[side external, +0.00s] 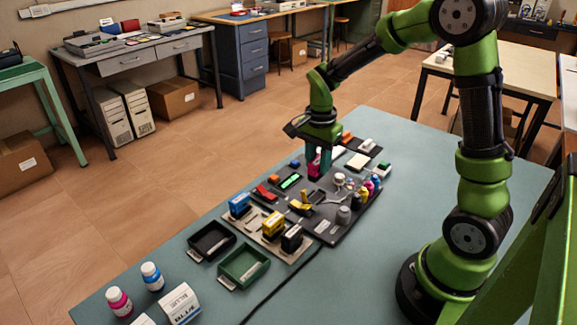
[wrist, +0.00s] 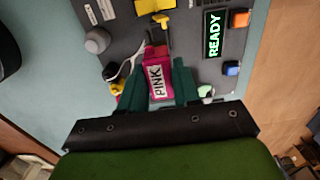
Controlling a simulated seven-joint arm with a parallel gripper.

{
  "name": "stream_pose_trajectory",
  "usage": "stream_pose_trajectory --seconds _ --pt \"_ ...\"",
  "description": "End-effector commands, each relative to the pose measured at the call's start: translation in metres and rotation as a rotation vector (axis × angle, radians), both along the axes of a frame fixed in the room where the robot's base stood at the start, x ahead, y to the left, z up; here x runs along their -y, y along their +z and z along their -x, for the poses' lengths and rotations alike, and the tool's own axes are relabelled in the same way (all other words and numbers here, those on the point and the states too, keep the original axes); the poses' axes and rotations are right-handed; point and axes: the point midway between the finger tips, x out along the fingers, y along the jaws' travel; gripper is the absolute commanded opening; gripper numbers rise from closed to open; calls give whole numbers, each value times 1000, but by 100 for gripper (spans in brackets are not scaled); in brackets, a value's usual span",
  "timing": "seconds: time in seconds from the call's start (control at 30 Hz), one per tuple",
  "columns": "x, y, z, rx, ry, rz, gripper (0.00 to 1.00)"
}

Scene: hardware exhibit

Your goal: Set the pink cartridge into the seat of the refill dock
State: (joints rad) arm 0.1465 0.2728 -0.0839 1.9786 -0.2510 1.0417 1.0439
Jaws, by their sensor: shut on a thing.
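My gripper (side external: 318,157) points down over the far part of the dark panel, its teal fingers shut on the pink cartridge (side external: 314,170). In the wrist view the cartridge (wrist: 156,82) sits between the two fingers with its white PINK label facing the camera. I cannot tell whether its lower end touches the panel. A beige dock base (side external: 272,245) lies nearer the camera, carrying a blue cartridge (side external: 239,205), a yellow cartridge (side external: 273,224) and a black cartridge (side external: 291,238). A gap shows between blue and yellow; the seat itself is too small to make out.
A black tray (side external: 212,240) and a green tray (side external: 243,267) lie left of the dock. The table's right front is clear except for a cable.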

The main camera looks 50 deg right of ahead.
Motion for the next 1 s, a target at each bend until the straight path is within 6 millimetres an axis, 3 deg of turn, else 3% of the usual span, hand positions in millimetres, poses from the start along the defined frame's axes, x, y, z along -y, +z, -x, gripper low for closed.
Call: stream_pose_trajectory --seconds 0.5,1.0 --pt "0 -50 0 -3 -1 -1 10" --pt "0 -57 0 0 -3 -1 10"
